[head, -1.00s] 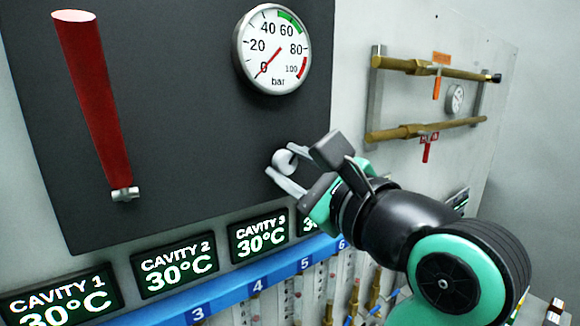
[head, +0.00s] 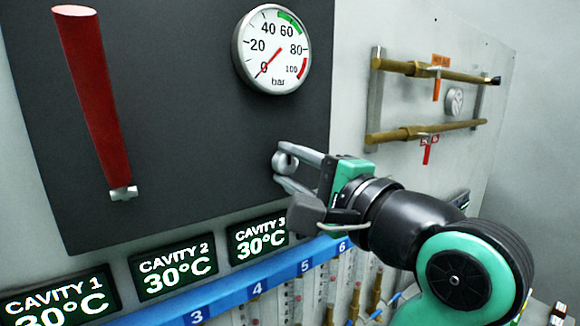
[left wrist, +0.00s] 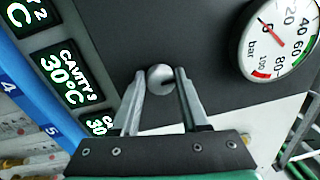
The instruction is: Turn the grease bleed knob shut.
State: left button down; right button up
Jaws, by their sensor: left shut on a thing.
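The grease bleed knob (head: 285,161) is a small round silver-grey knob on the dark panel, below and right of the pressure gauge. My left gripper (head: 281,164) has one finger on each side of it and is shut on it. In the left wrist view the knob (left wrist: 160,78) sits between the two grey fingertips (left wrist: 160,74). The fingers partly hide the knob's sides, and I see no mark that tells its angle. My right gripper is not in view.
The bar gauge (head: 272,49) has its needle near 0. A red lever (head: 92,95) hangs at the left of the panel. Cavity temperature displays (head: 173,266) and a blue numbered rail (head: 255,288) lie below. Brass pipes (head: 440,72) stand out from the wall at right.

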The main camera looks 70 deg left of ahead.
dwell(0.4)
pick_arm(q)
jog(key=shift+c, duration=2.2)
grip_release()
jog(key=v, duration=1.1)
jog(key=shift+d, duration=0.3)
jog(key=shift+w, duration=0.1)
